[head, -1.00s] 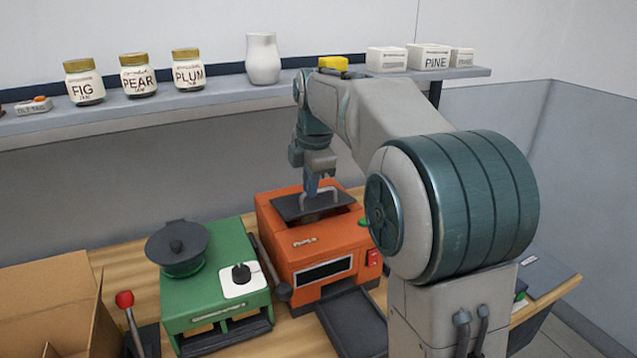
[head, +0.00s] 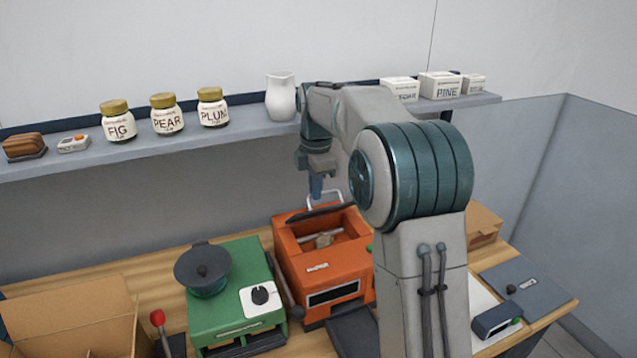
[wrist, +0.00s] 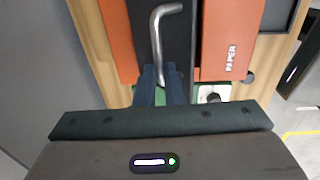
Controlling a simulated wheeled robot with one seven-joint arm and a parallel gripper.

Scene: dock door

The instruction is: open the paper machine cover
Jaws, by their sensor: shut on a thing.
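The paper machine (head: 318,282) is an orange box on the wooden bench in the head view, and its lettering shows partly in the wrist view (wrist: 232,58). Its dark cover (head: 318,217) has a pale bent handle (head: 338,194). The cover stands tilted up at the back, seen nearly edge-on, with the opening bare in front of it. My gripper (head: 316,194) is shut on the handle. In the wrist view my fingers (wrist: 161,78) are at the near end of the handle (wrist: 157,32), above the dark cover (wrist: 181,50).
A green machine (head: 238,300) with a dark lidded pot (head: 203,268) stands left of the paper machine. An open cardboard box (head: 70,318) is at far left. A shelf (head: 200,140) with jars and a white jug (head: 281,97) runs behind.

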